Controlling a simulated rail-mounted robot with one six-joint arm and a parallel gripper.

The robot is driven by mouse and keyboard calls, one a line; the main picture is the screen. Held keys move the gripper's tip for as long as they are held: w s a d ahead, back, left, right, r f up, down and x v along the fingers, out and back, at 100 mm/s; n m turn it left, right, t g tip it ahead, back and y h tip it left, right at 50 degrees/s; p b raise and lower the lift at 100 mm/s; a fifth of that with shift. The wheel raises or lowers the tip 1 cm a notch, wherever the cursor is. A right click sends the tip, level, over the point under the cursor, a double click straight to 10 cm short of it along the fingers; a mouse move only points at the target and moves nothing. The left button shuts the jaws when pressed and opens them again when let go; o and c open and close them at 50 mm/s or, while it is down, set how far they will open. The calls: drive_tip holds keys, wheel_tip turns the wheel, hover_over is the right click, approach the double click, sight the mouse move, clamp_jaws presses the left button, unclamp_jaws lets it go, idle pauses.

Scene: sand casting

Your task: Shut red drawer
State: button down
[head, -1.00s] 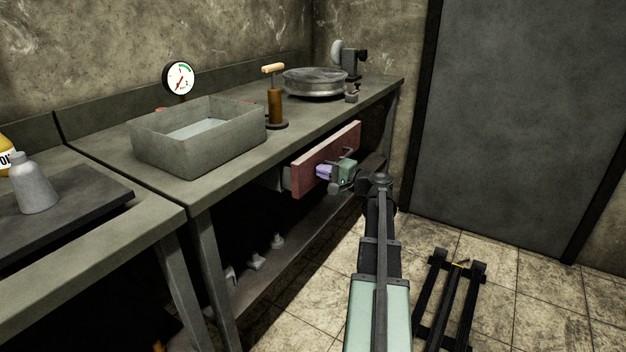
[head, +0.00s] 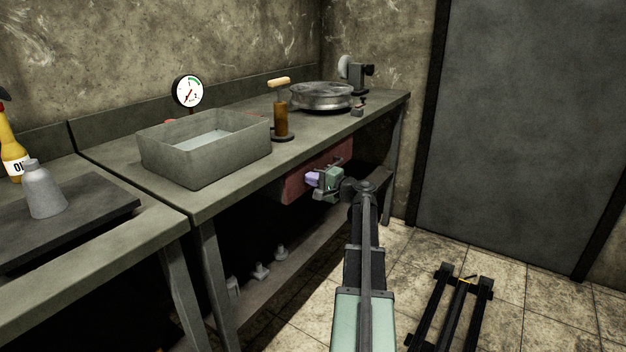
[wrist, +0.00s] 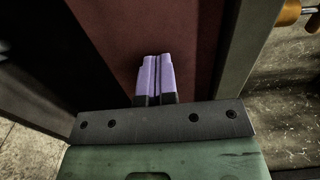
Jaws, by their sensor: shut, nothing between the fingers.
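The red drawer (head: 294,188) is under the bench top in the head view. Its front lies close under the bench's front edge, and I cannot tell if a small gap remains. A dark handle is on the front, partly hidden by my gripper. My gripper (head: 312,179) is shut and empty, its purple fingertips pointing at the drawer front, touching it or very close. In the wrist view the two purple fingers (wrist: 155,72) are together against the dark red drawer front (wrist: 115,30).
On the bench (head: 240,178) stand a grey tray (head: 205,165), a pressure gauge (head: 188,91), a wooden-handled tool (head: 281,118) and a round metal pan (head: 320,97). Small pale pieces (head: 261,271) sit on the lower shelf. The floor to the right is mostly open, before a grey door (head: 530,130).

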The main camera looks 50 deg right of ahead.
drive_tip(key=s+d, duration=0.2)
drive_tip(key=s, duration=1.1)
drive_tip(key=shift+s+d, duration=0.15)
drive_tip(key=shift+s, duration=0.25)
drive_tip(key=s+a+f+n+g+p, duration=0.1)
drive_tip(key=a+f+n+g+p, duration=0.1)
drive_tip(key=a+f+g, duration=0.25)
drive_tip(key=w+a+r+n+g+y+p, duration=0.1)
drive_tip(key=w+a+n+g+p, duration=0.15)
drive_tip(key=a+g+p, duration=0.75)
drive_tip(key=a+r+n+g+h+p, duration=0.1)
drive_tip(key=a+r+n+p, duration=0.2)
drive_tip(key=a, duration=0.9)
drive_tip(key=a+r+n+g+h+p, duration=0.1)
drive_tip(key=a+r+n+p, duration=0.3)
drive_tip(key=a+r+p, duration=0.6)
drive_tip(key=a+r+n+g+h+p, duration=0.1)
drive_tip(key=a+r+n+p, duration=0.3)
drive_tip(key=a, duration=1.1)
wheel_tip(320, 180, up, 3)
drive_tip(key=p, duration=0.4)
drive_tip(key=shift+f+h, duration=0.2)
drive_tip(key=shift+h, duration=0.2)
